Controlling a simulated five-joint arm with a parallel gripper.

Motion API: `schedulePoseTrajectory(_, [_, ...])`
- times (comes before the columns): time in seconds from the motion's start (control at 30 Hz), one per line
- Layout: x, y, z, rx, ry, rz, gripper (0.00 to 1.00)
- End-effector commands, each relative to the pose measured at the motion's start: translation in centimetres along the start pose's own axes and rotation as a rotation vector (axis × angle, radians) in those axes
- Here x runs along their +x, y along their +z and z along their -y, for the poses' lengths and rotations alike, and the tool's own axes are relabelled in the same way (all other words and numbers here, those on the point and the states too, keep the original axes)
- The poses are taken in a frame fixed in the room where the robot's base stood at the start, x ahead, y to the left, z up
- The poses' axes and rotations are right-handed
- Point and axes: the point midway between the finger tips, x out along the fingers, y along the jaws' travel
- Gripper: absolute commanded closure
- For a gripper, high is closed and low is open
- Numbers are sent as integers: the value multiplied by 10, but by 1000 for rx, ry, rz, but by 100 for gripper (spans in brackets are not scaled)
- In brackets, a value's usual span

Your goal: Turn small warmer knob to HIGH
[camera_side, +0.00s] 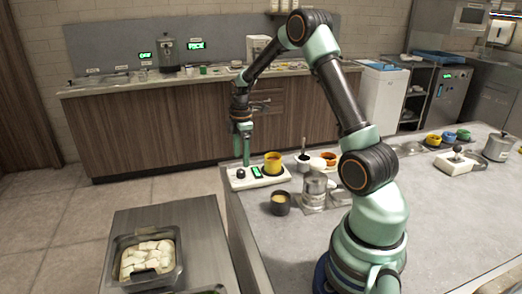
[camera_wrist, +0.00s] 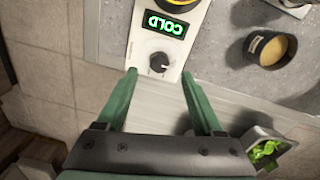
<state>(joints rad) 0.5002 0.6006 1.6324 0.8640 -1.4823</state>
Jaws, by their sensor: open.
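The small warmer (camera_side: 258,177) is a white flat unit near the table's left edge, with a yellow pot (camera_side: 272,163) on its far end. Its green display (camera_wrist: 166,24) reads COLD in the wrist view, upside down there. The black knob (camera_wrist: 158,62) sits beside the display, with a light pointer mark on it; it also shows in the side view (camera_side: 240,173). My gripper (camera_wrist: 158,72) is open, its green fingers apart, one on each side of the knob in the picture. I cannot tell how high the fingertips are above it. Nothing is held.
A dark cup (camera_side: 280,203) stands on the table right of the warmer. A metal canister (camera_side: 315,184) and more sauce pots stand beyond it. A tray of white cubes (camera_side: 146,257) is on the lower left counter.

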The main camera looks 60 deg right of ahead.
Motion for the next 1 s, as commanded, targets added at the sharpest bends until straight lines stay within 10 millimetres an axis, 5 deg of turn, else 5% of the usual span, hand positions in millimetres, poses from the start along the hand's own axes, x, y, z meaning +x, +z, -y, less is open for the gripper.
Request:
schedulePoseTrajectory(0.3, [46, 0, 1, 1, -2, 0, 31])
schedulePoseTrajectory(0.7, [54, 0, 0, 1, 0, 0, 31])
schedulePoseTrajectory(0.77, [54, 0, 0, 1, 0, 0, 46])
schedulePoseTrajectory(0.9, [54, 0, 0, 1, 0, 0, 100])
schedulePoseTrajectory(1.0, [53, 0, 0, 1, 0, 0, 100])
